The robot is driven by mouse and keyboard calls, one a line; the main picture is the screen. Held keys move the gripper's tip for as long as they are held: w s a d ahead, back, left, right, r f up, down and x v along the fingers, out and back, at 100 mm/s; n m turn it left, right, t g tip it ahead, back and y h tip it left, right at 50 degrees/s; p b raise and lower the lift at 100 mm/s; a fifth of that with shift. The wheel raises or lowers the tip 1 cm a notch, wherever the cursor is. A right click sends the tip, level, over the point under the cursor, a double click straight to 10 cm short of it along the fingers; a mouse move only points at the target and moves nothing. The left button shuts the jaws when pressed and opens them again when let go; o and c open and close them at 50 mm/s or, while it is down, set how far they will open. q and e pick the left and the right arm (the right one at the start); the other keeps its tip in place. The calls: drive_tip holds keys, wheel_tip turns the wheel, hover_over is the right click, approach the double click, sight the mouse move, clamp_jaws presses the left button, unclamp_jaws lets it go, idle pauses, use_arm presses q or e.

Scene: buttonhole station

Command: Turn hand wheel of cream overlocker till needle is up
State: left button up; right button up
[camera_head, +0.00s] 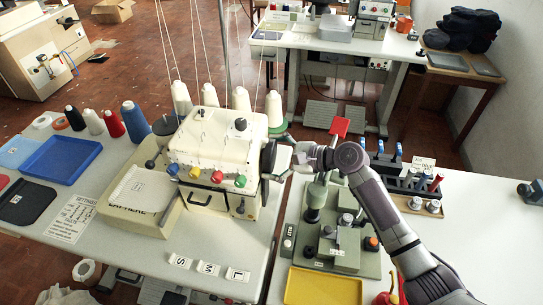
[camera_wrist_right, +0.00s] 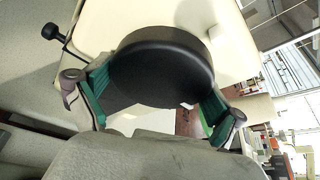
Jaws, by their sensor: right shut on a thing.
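The cream overlocker (camera_head: 213,140) stands on the left table, with coloured tension knobs on its front and thread running up from it. Its black hand wheel (camera_head: 267,157) is on the machine's right side. My right gripper (camera_head: 283,158) reaches in from the right and is at the wheel. In the right wrist view, the dark round wheel (camera_wrist_right: 165,62) sits between the two green-padded fingers of my right gripper (camera_wrist_right: 160,98), which is shut on its rim. The needle cannot be made out in either view. My left gripper is not in view.
A green-grey press device (camera_head: 340,240) with a red top stands on the right table, below my right arm. A yellow tray (camera_head: 323,287) lies in front of it. Thread cones stand behind the overlocker. S, M and L tags (camera_head: 208,268) lie in front. The right table's right side is mostly clear.

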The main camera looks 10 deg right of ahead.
drive_tip(key=o, duration=0.8)
drive_tip(key=shift+c, duration=0.2)
drive_tip(key=v, duration=1.2)
drive_tip(key=shift+f, duration=0.1)
